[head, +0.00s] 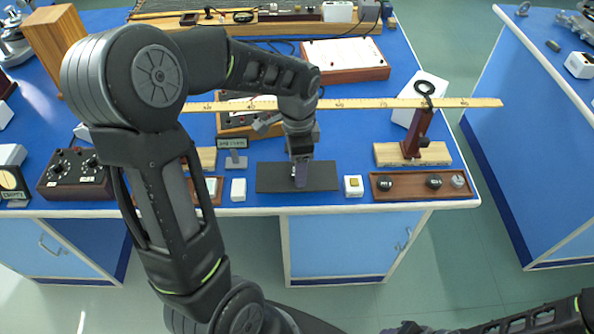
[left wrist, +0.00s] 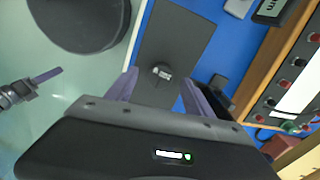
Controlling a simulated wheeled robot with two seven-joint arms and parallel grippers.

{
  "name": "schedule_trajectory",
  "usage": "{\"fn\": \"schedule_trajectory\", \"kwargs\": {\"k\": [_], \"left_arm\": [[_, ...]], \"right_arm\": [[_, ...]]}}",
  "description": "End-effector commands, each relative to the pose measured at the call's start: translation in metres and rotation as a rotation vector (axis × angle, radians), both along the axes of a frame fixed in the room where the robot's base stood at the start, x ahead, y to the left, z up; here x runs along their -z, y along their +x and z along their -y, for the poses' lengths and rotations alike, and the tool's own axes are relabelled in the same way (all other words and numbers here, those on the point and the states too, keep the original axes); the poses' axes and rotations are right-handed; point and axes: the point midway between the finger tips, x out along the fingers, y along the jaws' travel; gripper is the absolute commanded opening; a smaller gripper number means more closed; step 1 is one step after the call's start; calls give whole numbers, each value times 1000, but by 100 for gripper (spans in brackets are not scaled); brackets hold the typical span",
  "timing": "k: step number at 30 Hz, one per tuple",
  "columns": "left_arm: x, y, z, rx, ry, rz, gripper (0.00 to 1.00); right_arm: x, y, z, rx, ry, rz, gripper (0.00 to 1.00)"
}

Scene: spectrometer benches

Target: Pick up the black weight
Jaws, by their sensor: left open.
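A small round dark weight (left wrist: 162,72) with a pale label or cap lies on a dark grey mat (left wrist: 190,30) in the left wrist view. My left gripper (left wrist: 163,88) is open, its two purple fingers pointing at the mat with the weight between them in the picture; I cannot tell how far above it they are. In the head view the left gripper (head: 300,180) is over the mat (head: 270,178) and mostly hides the weight. Two black weights (head: 385,183) (head: 434,181) sit in a brown tray (head: 410,194). My right gripper (left wrist: 45,77) shows at the left wrist view's edge, away from the table.
A silver weight (head: 457,181) is also in the tray. A small white box (head: 353,185) stands between mat and tray. A white block (head: 238,189) and small sign (head: 232,143) are left of the mat. A long ruler (head: 370,103) crosses behind the gripper, next to a wooden stand (head: 418,135).

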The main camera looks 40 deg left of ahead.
Motion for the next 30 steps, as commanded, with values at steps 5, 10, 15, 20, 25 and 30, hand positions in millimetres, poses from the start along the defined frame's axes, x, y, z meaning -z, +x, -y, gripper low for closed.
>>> {"fn": "schedule_trajectory", "kwargs": {"k": [5,10,15,20,25,30], "left_arm": [[11,0,0,1,0,1,61],[11,0,0,0,0,1,61],[11,0,0,0,0,1,61],[10,0,0,0,0,1,61],[10,0,0,0,0,1,50],[10,0,0,0,0,1,37]], "right_arm": [[-1,0,0,0,0,0,36],[-1,0,0,0,0,0,36],[-1,0,0,0,0,0,36],[-1,0,0,0,0,0,36],[-1,0,0,0,0,0,36],[-1,0,0,0,0,0,36]]}}
